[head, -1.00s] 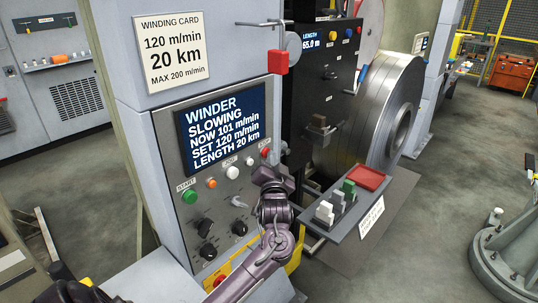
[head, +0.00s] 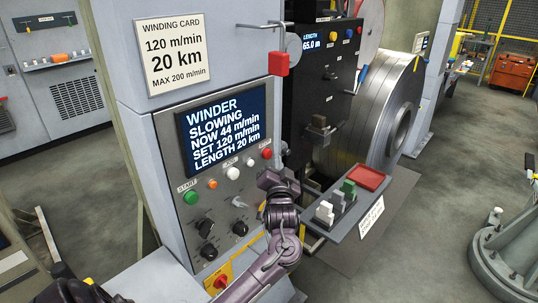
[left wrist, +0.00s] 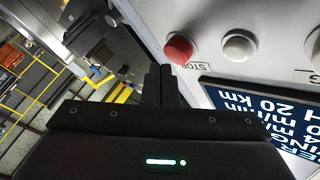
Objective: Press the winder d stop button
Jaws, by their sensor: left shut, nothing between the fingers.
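The red STOP button (head: 266,153) is at the upper right of the winder panel (head: 225,230), below the screen's right corner. It also shows in the left wrist view (left wrist: 180,48), with its STOP label beside it. The winder screen (head: 222,132) reads SLOWING, NOW 44 m/min, SET 120 m/min, LENGTH 20 km. My left gripper (head: 281,163) is just right of and below the button. In the left wrist view its dark fingers (left wrist: 160,80) are together and empty, close to the button but seemingly apart from it. My right gripper is not in view.
A tray with blocks (head: 345,207) juts out at right, near my arm. A steel coil (head: 375,115) stands behind.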

